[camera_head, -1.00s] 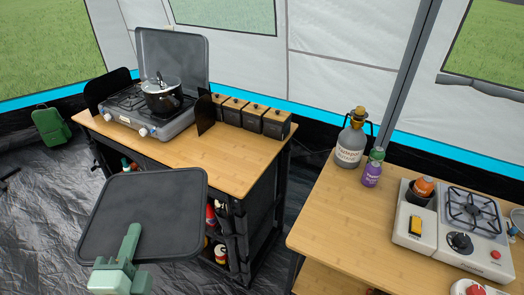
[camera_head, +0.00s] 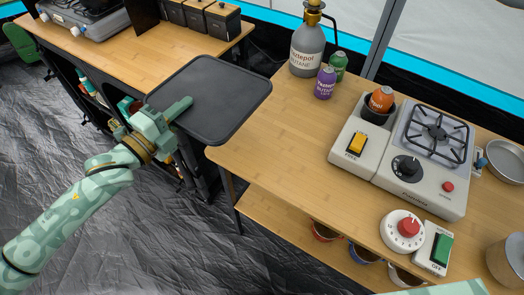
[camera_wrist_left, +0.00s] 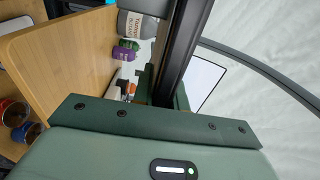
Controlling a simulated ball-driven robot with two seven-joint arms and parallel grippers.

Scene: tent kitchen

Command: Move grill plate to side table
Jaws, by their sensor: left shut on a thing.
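The grill plate (camera_head: 215,92) is a flat, dark grey, rounded square with a low rim. My left gripper (camera_head: 172,112) is shut on its near left edge and holds it in the air, roughly level. In the head view the plate spans the gap between the two wooden tables and overlaps the left corner of the right table (camera_head: 262,150). I cannot tell which table is the side table. In the left wrist view the plate (camera_wrist_left: 182,45) shows nearly edge-on as a dark bar. My right gripper is out of view.
A grey butane bottle (camera_head: 307,48), a purple can (camera_head: 325,82) and a green can (camera_head: 339,66) stand near the plate's right side. A burner unit (camera_head: 395,178) stands further right. The right table's front left is bare. The left table (camera_head: 120,45) holds a stove and dark boxes.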

